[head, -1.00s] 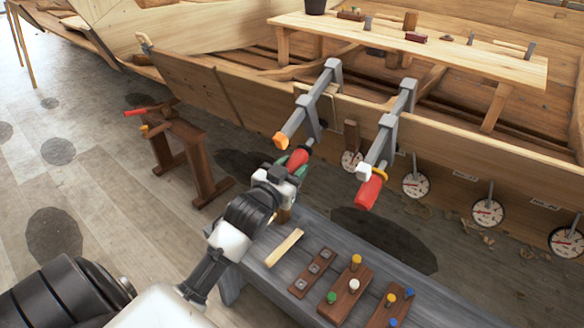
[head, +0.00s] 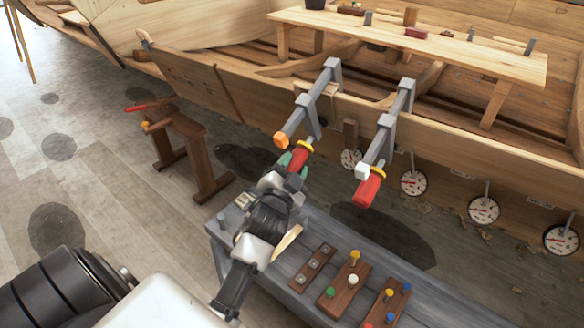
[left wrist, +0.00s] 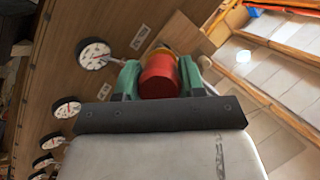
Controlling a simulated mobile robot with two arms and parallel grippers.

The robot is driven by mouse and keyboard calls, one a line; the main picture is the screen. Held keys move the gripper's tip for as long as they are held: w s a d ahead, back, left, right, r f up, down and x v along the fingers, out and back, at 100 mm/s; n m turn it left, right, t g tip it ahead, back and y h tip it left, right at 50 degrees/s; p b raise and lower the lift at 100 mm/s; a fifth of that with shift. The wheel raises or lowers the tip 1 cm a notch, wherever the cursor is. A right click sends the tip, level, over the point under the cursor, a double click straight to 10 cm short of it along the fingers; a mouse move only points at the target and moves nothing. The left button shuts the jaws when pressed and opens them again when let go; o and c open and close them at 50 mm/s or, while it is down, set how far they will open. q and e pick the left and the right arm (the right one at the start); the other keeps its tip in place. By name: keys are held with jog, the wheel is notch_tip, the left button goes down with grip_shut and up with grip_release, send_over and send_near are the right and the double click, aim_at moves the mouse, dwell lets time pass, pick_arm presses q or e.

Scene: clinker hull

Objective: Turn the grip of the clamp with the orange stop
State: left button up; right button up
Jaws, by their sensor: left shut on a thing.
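The clamp with the orange stop (head: 281,139) is a grey bar clamp hung on the plank edge of the hull. Its red grip (head: 297,156) with a yellow collar hangs at its lower end. My left gripper (head: 291,160) reaches up to this grip from below, and its green fingers are shut on it. In the left wrist view the red grip (left wrist: 160,76) sits between the two green fingers (left wrist: 160,82). A second grey clamp with a white stop (head: 362,171) and a red grip (head: 369,188) hangs to the right, apart from my gripper. My right gripper is not in view.
A grey bench (head: 376,257) below holds a light wood strip and brown blocks with coloured pegs. Several round dials (head: 413,182) hang along the hull. A brown sawhorse (head: 183,150) stands left. A plank table (head: 450,55) spans the hull.

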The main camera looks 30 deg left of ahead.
pick_arm(q)
jog(key=shift+m, duration=0.3)
dwell(0.4)
jog(key=o, duration=0.9)
jog(key=shift+s, duration=0.1)
jog(key=v, duration=0.5)
jog(key=b+v, duration=0.1)
jog(key=v, duration=0.4)
jog(key=shift+s+d+f, duration=0.15)
jog(key=shift+s+d, duration=0.05)
jog(key=shift+d, duration=0.1)
